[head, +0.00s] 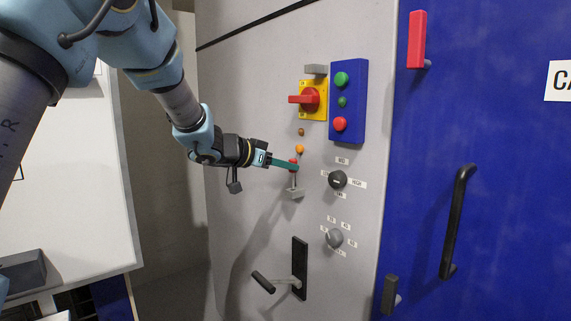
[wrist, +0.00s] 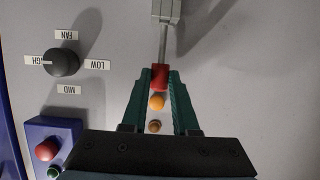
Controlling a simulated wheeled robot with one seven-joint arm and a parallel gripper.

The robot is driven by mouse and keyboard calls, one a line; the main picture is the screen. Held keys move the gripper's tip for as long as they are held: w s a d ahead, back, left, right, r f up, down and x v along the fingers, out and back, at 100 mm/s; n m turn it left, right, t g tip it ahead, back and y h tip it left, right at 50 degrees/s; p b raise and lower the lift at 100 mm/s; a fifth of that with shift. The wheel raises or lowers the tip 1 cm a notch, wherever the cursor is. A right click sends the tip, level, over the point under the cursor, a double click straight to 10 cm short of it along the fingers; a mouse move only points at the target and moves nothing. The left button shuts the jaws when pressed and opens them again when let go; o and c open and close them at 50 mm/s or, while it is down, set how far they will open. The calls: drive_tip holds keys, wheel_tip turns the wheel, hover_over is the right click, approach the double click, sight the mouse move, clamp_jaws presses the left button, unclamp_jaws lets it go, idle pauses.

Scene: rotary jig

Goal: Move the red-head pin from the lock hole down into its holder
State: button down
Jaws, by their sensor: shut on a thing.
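The red-head pin (wrist: 159,76) is between my gripper's green fingers (head: 292,165), held by its red head. In the wrist view, which looks upside down, its thin grey shaft runs up to the grey holder (wrist: 166,9). In the head view the shaft hangs downward from the red head, and the small grey holder (head: 295,193) on the panel is directly below. The shaft's lower end meets the holder; I cannot tell how deep it sits. A small orange round part (head: 299,148) and a brown one (head: 301,132) are above the pin; I cannot tell which marks the lock hole.
A yellow and red rotary switch (head: 309,97) and a blue button box (head: 347,101) are above. A black lever handle (head: 299,268) is below. A blue door with a black handle (head: 457,220) stands farther right.

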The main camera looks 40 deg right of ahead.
drive_tip(key=shift+f+b, duration=0.75)
drive_tip(key=shift+f, duration=1.1)
drive_tip(key=shift+f, duration=0.1)
drive_tip(key=c, duration=0.6)
unclamp_jaws()
drive_tip(key=shift+a, duration=0.1)
drive_tip(key=b+v, duration=0.1)
drive_tip(key=v, duration=0.9)
drive_tip(key=shift+a, duration=0.25)
drive_tip(key=shift+s, duration=0.15)
